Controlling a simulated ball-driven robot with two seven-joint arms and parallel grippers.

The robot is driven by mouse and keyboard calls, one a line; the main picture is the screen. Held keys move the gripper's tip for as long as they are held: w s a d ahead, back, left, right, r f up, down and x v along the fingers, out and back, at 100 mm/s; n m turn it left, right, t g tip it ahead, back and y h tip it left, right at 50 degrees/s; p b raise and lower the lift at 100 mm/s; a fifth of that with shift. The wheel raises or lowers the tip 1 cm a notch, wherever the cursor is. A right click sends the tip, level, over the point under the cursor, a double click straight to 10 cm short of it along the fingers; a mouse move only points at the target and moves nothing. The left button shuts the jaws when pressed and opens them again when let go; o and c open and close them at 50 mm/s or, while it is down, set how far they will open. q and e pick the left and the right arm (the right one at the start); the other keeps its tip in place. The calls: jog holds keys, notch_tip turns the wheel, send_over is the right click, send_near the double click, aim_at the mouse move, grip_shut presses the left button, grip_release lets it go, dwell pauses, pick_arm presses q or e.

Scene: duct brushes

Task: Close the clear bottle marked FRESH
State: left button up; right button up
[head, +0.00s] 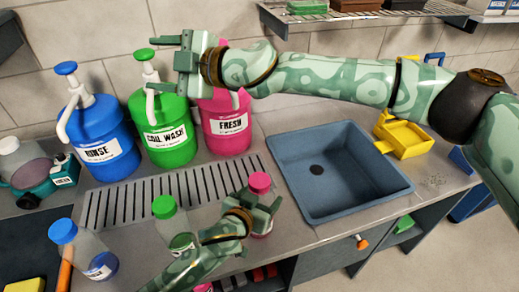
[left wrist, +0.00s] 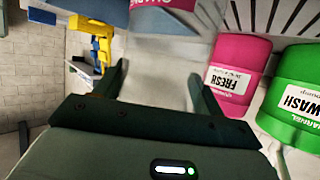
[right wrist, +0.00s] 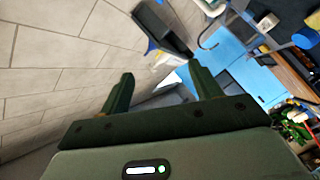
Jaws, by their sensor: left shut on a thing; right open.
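Whether the cap is seated cannot be told. In the left wrist view, the pale clear body (left wrist: 170,65) is between the left fingers (left wrist: 160,85). My right gripper (head: 172,54) is open and empty, high in front of the green jug's pump; the right wrist view shows nothing between its fingers (right wrist: 160,95).
Blue RINSE (head: 97,130), green COIL WASH (head: 160,115) and pink FRESH (head: 226,140) pump jugs stand behind the drain grille (head: 135,203). Clear bottles with green (head: 163,206) and blue (head: 62,231) caps stand left. The sink (head: 325,165) is empty. A yellow caddy (head: 403,138) sits right.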

jog(key=s+f+n+g+h, duration=0.2)
jog(key=s+f+n+g, duration=0.25)
jog(key=n, duration=0.75)
jog(key=n+h, duration=1.4)
jog(key=n, duration=1.3)
send_over(260, 179)
jog(key=f, duration=1.2)
jog(key=shift+w+a, duration=0.15)
jog(key=shift+a, duration=0.05)
jog(key=shift+s+d+n+g, duration=0.2)
jog(key=shift+n+g, duration=0.15)
jog(key=shift+n, duration=0.75)
jog(key=shift+f, duration=3.95)
